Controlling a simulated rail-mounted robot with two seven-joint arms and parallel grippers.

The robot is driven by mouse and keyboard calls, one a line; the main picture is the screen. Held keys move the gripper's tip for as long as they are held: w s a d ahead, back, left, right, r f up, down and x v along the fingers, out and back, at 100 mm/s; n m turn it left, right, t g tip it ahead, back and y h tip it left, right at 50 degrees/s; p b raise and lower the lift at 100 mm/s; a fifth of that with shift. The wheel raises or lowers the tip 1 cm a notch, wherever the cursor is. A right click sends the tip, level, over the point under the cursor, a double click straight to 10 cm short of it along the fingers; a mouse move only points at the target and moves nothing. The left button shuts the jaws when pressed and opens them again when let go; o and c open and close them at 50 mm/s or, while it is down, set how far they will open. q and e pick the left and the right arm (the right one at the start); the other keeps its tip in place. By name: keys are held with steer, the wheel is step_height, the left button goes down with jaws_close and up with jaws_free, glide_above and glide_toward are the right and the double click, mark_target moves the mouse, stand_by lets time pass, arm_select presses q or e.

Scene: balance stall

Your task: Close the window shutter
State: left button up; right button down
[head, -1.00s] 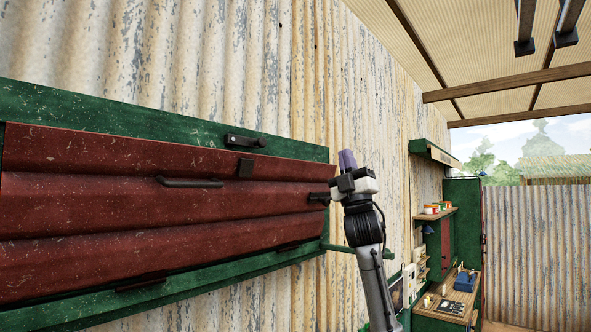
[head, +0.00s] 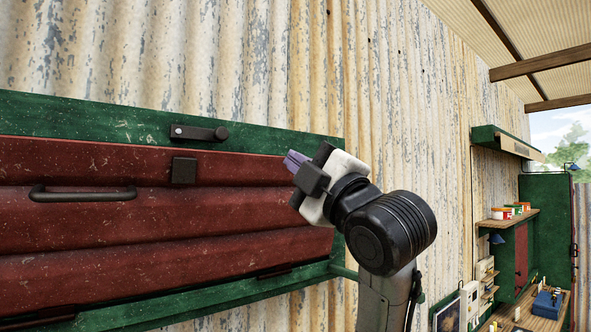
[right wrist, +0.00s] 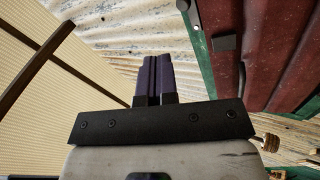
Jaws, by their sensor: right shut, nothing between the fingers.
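The window shutter (head: 120,230) is a red slatted panel lying flat within a green frame (head: 80,112) on the corrugated wall. It carries a dark bar handle (head: 84,194) and a small dark block (head: 184,170) near its top edge. A dark latch bar (head: 200,133) lies level on the frame above the block, apart from it. My right gripper (head: 291,160) is shut and empty, in front of the shutter's upper right corner. In the right wrist view its purple fingers (right wrist: 153,78) are together, with the shutter (right wrist: 285,50) at the right. My left gripper is not in view.
Shelves with paint tins (head: 509,211) and a workbench (head: 520,318) stand further along the wall at the right. A green cabinet (head: 547,230) stands behind them. The corrugated wall (head: 400,110) above the frame is clear.

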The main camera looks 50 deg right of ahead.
step_height(320, 180, down, 3)
steer(key=w+n+g, duration=0.1)
steer(key=g, duration=0.1)
steer(key=g+p, duration=0.1)
steer(key=p, duration=0.5)
glide_toward(248, 166)
steer(key=shift+n+h, duration=0.4)
steer(key=x, duration=0.6)
steer(key=shift+w+a+r, duration=0.1)
steer(key=shift+a, duration=0.1)
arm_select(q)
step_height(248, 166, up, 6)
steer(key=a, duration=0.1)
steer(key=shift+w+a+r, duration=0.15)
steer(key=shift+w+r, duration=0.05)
arm_select(e)
steer(key=shift+w+d+r, duration=0.1)
steer(key=shift+w+d, duration=0.1)
steer(key=shift+w, duration=0.5)
steer(key=shift+d, duration=0.1)
